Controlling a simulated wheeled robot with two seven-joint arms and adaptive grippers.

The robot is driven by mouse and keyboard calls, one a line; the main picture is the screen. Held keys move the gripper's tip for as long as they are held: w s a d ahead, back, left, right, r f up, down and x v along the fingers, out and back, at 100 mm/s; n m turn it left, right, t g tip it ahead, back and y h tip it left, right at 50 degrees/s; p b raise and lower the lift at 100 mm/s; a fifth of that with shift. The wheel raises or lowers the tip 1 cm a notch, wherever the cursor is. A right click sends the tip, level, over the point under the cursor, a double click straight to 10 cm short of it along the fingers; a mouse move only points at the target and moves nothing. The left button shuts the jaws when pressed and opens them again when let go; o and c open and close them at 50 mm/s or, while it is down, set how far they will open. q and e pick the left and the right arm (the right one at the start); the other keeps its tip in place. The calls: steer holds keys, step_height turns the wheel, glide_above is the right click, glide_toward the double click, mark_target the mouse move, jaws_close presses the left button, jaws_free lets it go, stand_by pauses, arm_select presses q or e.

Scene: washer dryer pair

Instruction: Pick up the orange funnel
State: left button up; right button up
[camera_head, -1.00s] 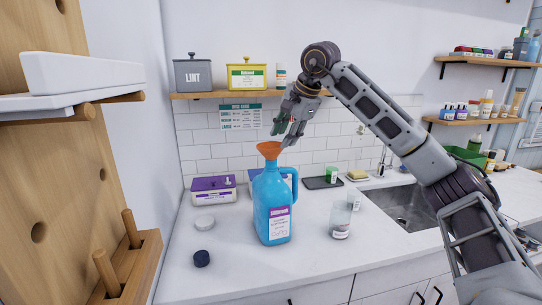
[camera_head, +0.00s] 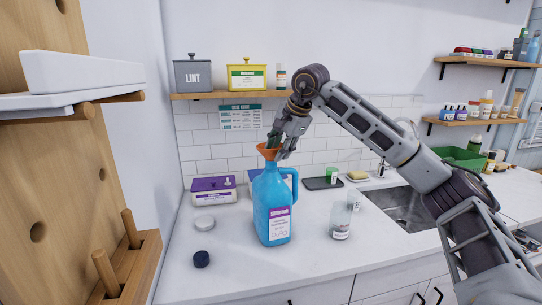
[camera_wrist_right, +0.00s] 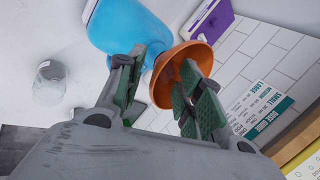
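The orange funnel (camera_head: 268,150) sits in the mouth of the blue jug (camera_head: 272,205), which stands upright on the counter. My right gripper (camera_head: 274,143) is at the funnel from above, its fingers overlapping the funnel's rim in the head view. In the right wrist view, the right gripper (camera_wrist_right: 158,100) is open, with one green-padded finger over the inside of the funnel (camera_wrist_right: 178,72) and the other outside it, beside the blue jug (camera_wrist_right: 130,28). The funnel wall lies between the fingers, and I cannot tell whether either finger touches it. My left gripper is not in view.
A clear glass (camera_head: 341,220) stands right of the jug. A purple-topped box (camera_head: 213,190) is behind. A shelf (camera_head: 225,95) hangs above, close to my right arm.

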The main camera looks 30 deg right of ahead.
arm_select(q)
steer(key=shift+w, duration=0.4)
arm_select(e)
steer(key=shift+w+f, duration=0.15)
steer(key=shift+f, duration=0.05)
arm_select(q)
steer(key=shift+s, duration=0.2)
arm_select(e)
steer(key=shift+c, duration=0.4)
jaws_close()
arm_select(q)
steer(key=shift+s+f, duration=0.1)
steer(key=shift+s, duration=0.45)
